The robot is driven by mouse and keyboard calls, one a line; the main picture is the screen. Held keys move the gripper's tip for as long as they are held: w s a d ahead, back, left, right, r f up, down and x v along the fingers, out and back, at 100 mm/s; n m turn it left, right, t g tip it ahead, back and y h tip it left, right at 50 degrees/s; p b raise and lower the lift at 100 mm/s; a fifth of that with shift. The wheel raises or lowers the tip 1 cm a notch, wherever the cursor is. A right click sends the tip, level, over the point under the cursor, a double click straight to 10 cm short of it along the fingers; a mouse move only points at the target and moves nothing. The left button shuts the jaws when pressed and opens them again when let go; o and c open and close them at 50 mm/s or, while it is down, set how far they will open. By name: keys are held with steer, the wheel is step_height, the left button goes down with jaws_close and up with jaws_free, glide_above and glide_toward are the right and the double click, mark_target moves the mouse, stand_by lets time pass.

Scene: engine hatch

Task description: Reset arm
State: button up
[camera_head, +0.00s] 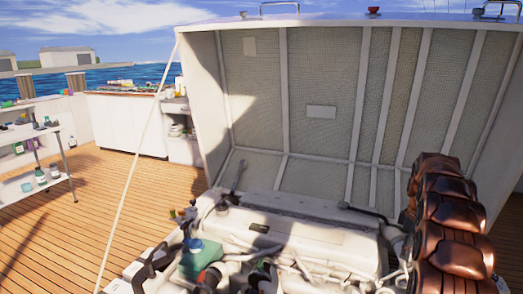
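My gripper is not in view, so I cannot see its fingers or whether it holds anything. The raised engine hatch (345,80) stands open, a large white-framed lid with grey mesh panels inside. Below it sits the white engine (290,232), with pipes, hoses and dark fittings along its near side. A green-teal container or part (200,260) is at the engine's left end. A wrench-like tool (238,178) leans at the hatch's lower left.
A glossy brown segmented shape (450,225) stands at the right, overlapping the hatch and engine edge. A thin pale rope or strut (137,165) slants down left of the hatch. Wooden deck (100,195) is open at the left, beside shelves (40,185) and a white counter (122,125).

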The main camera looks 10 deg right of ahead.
steer(key=s+a+r+m, duration=0.1)
steer(key=s+a+r, duration=0.25)
steer(key=a, duration=0.45)
steer(key=s+a+r+m+g, duration=0.1)
steer(key=s+a+r, duration=0.1)
steer(key=s+a, duration=0.45)
steer(key=s+a+r+m, duration=0.2)
steer(key=a, duration=0.8)
steer(key=s+a+f+m, duration=0.1)
steer(key=s+a, duration=0.3)
steer(key=s, duration=0.4)
steer(key=s+a+f+m+g, duration=0.1)
steer(key=s+a, duration=0.4)
steer(key=s, duration=0.4)
steer(key=s+a+m, duration=0.1)
steer(key=s+a, duration=0.3)
steer(key=s, duration=0.4)
step_height(320, 180, up, 20)
steer(key=s+p, duration=0.1)
steer(key=p, duration=1.8)
steer(key=shift+m+t, duration=0.3)
